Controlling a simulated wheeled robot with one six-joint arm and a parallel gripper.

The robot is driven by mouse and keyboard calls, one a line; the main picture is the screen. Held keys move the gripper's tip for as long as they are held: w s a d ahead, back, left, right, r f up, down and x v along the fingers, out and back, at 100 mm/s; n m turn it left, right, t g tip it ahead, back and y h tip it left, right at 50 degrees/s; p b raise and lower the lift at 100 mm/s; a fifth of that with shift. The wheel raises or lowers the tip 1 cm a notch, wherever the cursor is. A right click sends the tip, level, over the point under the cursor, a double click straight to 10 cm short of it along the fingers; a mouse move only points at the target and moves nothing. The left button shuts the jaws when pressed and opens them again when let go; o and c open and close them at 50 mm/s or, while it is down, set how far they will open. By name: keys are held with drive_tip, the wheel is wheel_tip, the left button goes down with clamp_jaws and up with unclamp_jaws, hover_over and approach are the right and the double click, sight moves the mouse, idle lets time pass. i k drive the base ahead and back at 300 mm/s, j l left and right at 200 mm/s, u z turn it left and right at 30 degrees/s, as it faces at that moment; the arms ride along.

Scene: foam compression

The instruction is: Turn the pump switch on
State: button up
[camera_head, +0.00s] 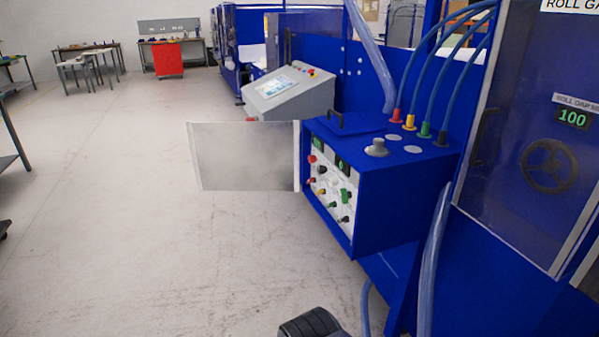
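A blue machine cabinet (405,215) stands right of centre, with a control panel (333,200) on its left-facing side. The panel carries several small red, green, black and light knobs or switches, and two dark displays (318,143) with green digits near its top. I cannot tell which control is the pump switch; labels are too small to read. A grey hinged door (245,157) stands swung open to the left of the panel, leaving the panel exposed. A dark rounded part, likely of my arm, shows at the bottom edge. My gripper's fingers are not in view.
A grey console (290,95) with a screen stands behind the open door. Blue hoses plug into coloured fittings on the cabinet top, beside a grey knob (377,147). A clear hose (434,260) hangs at front right. Floor (150,250) at left is free.

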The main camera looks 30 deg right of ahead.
sight(346, 195)
drive_tip(key=i+l+u, duration=0.1)
drive_tip(key=i+l, duration=0.3)
drive_tip(key=i+l+u, duration=0.1)
drive_tip(key=i+l, duration=0.3)
drive_tip(key=l, duration=0.2)
